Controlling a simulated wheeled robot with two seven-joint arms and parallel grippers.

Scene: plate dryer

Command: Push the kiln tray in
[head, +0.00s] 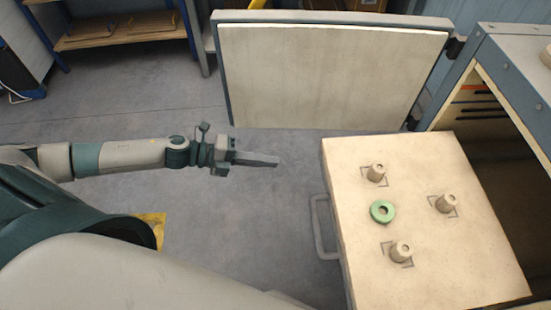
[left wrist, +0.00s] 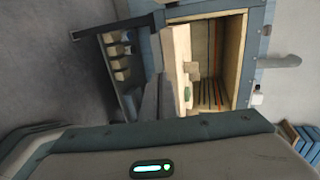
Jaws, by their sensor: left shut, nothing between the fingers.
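The kiln tray (head: 432,250) is a pale slab pulled out of the kiln at the right of the head view. A grey handle (head: 318,228) is on its left side. Several small beige posts (head: 445,204) and a green ring (head: 382,212) sit on it. The kiln (head: 520,75) is open, its dark inside at the right edge. Its door (head: 330,70) is swung wide open behind the tray. My left gripper (head: 272,160) is shut and empty, left of the tray and apart from it. The left wrist view shows the kiln opening (left wrist: 215,60). My right gripper is not in view.
A wooden shelf (head: 120,35) with blue posts stands at the back left. A yellow item (head: 152,228) lies on the floor beside my body. The grey floor between my left gripper and the tray is clear.

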